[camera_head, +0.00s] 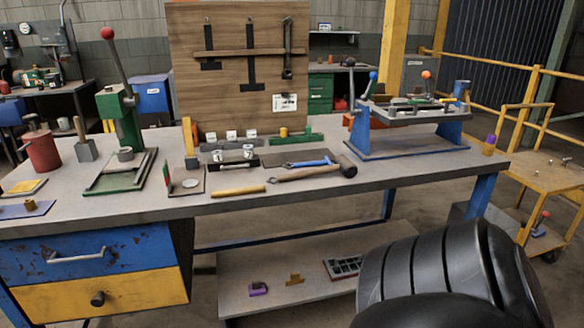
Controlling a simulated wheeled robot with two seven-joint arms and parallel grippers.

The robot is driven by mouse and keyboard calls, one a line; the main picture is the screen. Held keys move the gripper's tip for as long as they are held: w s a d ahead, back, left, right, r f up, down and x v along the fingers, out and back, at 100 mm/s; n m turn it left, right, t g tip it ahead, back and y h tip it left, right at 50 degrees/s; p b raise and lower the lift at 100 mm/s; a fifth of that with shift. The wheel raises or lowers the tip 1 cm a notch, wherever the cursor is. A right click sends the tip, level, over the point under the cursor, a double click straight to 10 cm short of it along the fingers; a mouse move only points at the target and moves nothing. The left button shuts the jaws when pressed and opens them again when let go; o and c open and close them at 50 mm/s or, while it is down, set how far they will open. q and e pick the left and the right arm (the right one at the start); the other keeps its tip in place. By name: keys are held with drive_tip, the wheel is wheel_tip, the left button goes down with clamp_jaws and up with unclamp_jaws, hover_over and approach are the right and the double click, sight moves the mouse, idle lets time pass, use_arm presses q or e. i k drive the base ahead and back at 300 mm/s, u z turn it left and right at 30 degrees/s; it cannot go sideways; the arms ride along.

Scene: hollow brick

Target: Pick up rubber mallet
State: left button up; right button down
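The rubber mallet (347,165) lies on its side near the front edge of the grey workbench (330,188). Its dark head is at the right end, and its light wooden handle (300,174) runs to the left. A blue-handled tool (308,163) lies just behind the handle. Neither of my grippers is in view. A black ribbed link of my arm fills the lower right of the view, well in front of the bench and apart from the mallet.
A wooden stick (238,191) lies left of the mallet. A blue-legged fixture (410,130) stands to its right, and a green lever press (120,125) stands far left. A wooden tool board (236,60) rises behind. Bare bench top lies right of the mallet.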

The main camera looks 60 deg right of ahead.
sight(342, 163)
drive_tip(key=z, duration=2.9)
drive_tip(key=i, duration=1.25)
drive_tip(key=u, duration=1.8)
